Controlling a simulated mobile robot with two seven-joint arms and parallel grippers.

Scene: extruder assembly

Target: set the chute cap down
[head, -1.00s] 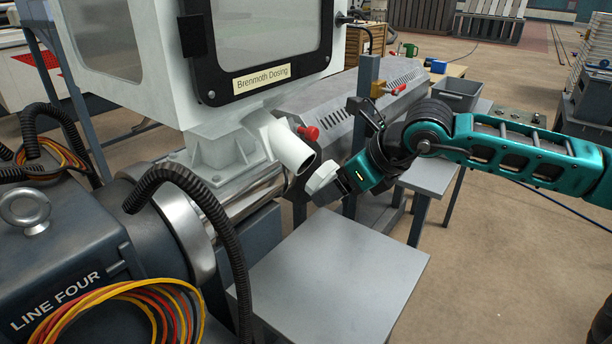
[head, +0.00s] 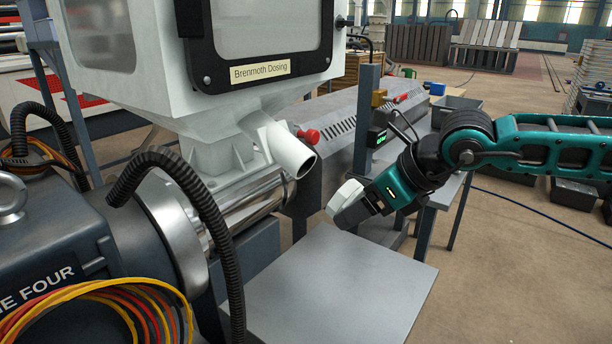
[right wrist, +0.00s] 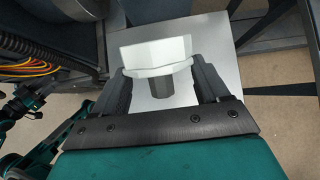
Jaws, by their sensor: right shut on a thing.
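The white chute cap (head: 344,198) is held in my right gripper (head: 357,208), to the right of the open chute mouth and apart from it. In the right wrist view the cap (right wrist: 157,52) sits between the two dark fingers of the gripper (right wrist: 160,80), with the grey shelf below it. The white chute (head: 290,150) slants down from the hopper and its end is uncovered. The flat grey shelf (head: 320,290) below is bare.
A red knob (head: 311,136) stands beside the chute. A black corrugated hose (head: 222,235) arches down at the shelf's left edge. A grey post (head: 365,120) with a green-lit display stands behind my right gripper. Orange and yellow cables (head: 110,300) lie on the machine at left.

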